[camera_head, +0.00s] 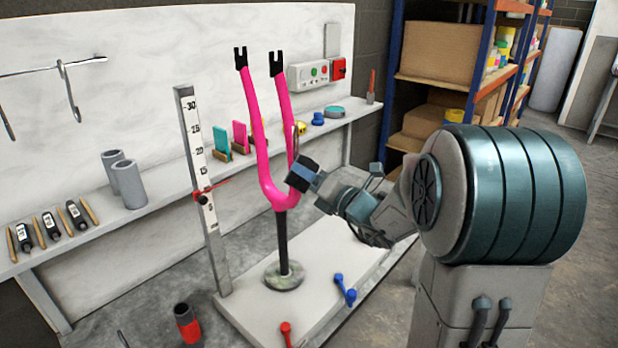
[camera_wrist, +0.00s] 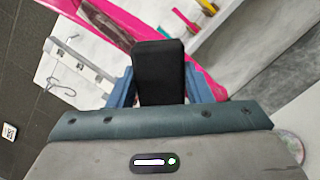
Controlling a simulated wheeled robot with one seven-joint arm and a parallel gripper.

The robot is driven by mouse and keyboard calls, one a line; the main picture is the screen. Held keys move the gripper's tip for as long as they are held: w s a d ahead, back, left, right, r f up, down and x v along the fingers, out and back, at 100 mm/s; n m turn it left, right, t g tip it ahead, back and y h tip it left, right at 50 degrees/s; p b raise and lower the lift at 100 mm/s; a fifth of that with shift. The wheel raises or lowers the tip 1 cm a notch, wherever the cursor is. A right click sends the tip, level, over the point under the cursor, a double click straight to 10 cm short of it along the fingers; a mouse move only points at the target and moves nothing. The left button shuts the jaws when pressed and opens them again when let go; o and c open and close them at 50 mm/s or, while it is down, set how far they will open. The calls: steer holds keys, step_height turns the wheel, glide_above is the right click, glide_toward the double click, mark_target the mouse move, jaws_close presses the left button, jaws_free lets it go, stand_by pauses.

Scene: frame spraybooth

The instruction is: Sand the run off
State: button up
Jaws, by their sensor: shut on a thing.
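A bright pink fork (camera_head: 268,170) stands upright, prongs up, on a black post (camera_head: 282,240) with a round base. The pink fork also shows behind the block in the wrist view (camera_wrist: 207,78). My gripper (camera_head: 303,172) is at the fork's right leg, just above where the legs join. In the wrist view my gripper's blue fingers (camera_wrist: 160,90) are shut on a dark sanding block (camera_wrist: 158,60). The block's far end is close to the pink tube; I cannot tell whether it touches. The run itself is not visible, perhaps hidden by the block or gripper.
A ruler post (camera_head: 198,170) with a red pointer stands left of the fork. Blue and red pegs (camera_head: 344,290) lie on the white plinth (camera_head: 310,310). The back shelf (camera_head: 150,205) holds grey cylinders, small tools and coloured pieces. A red-and-black can (camera_head: 187,322) stands at front left.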

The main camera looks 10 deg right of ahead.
steer(key=shift+w+a+r+p, duration=0.1)
steer(key=shift+w+r+p, duration=0.05)
steer(key=shift+r+p, duration=5.4)
steer(key=shift+f+b, duration=6.7)
steer(key=shift+r, duration=0.1)
steer(key=shift+s+d, duration=0.35)
steer(key=shift+s, duration=0.15)
steer(key=shift+r+p+v, duration=0.2)
steer(key=shift+p+v, duration=0.2)
steer(key=shift+v, duration=2.1)
steer(key=shift+d, duration=0.25)
steer(key=v, duration=0.2)
steer(key=shift+s+d+r, duration=0.1)
steer(key=shift+s+d, duration=0.15)
steer(key=shift+d, duration=0.1)
